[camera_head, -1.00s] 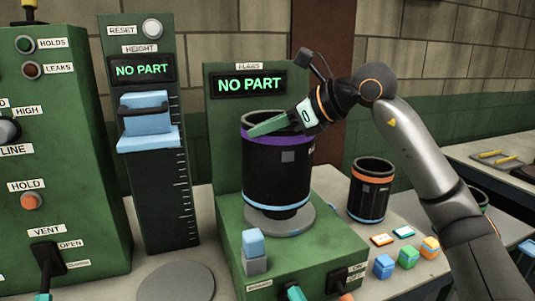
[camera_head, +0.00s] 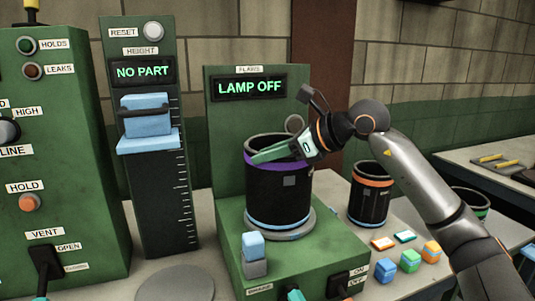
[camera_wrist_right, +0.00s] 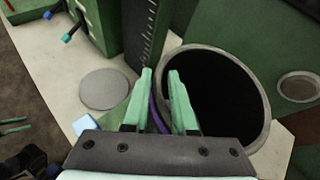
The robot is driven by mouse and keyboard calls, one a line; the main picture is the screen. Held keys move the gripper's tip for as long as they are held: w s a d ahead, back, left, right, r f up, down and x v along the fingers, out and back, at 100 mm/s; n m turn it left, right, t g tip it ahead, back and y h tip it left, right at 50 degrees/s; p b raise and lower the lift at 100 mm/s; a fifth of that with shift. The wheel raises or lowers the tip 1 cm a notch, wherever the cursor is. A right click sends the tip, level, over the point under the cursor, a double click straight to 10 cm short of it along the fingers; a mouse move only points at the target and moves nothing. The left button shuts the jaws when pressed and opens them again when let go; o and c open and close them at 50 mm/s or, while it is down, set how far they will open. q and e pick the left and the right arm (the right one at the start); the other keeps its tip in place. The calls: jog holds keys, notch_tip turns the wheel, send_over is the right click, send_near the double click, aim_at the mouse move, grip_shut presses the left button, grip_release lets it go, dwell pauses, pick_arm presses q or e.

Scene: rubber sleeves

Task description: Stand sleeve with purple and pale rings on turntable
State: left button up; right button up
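The black sleeve (camera_head: 278,195) has a purple ring near its top and a pale blue ring near its base. It stands upright on the grey turntable (camera_head: 308,222) of the green flaws station, seemingly resting on it. My right gripper (camera_head: 272,156) reaches in from the right with its green fingers at the sleeve's rim. In the right wrist view, the fingers straddle the sleeve's wall, with purple showing between them. Two green fingers, apparently my left gripper (camera_wrist_right: 14,126), show apart and empty at that view's left edge, over the floor.
The flaws display (camera_head: 249,87) reads LAMP OFF. A black sleeve with orange and pale rings (camera_head: 371,195) stands to the right, near several small coloured blocks (camera_head: 410,260). The height gauge (camera_head: 150,130) reads NO PART. A bare grey disc (camera_head: 175,284) lies before it.

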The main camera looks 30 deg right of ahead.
jog(key=o, duration=0.3)
pick_arm(q)
jog(key=shift+w+d+f+b, duration=0.4)
jog(key=shift+d+f+b, duration=0.2)
jog(key=shift+b, duration=0.5)
pick_arm(e)
jog(key=shift+v, duration=6.05)
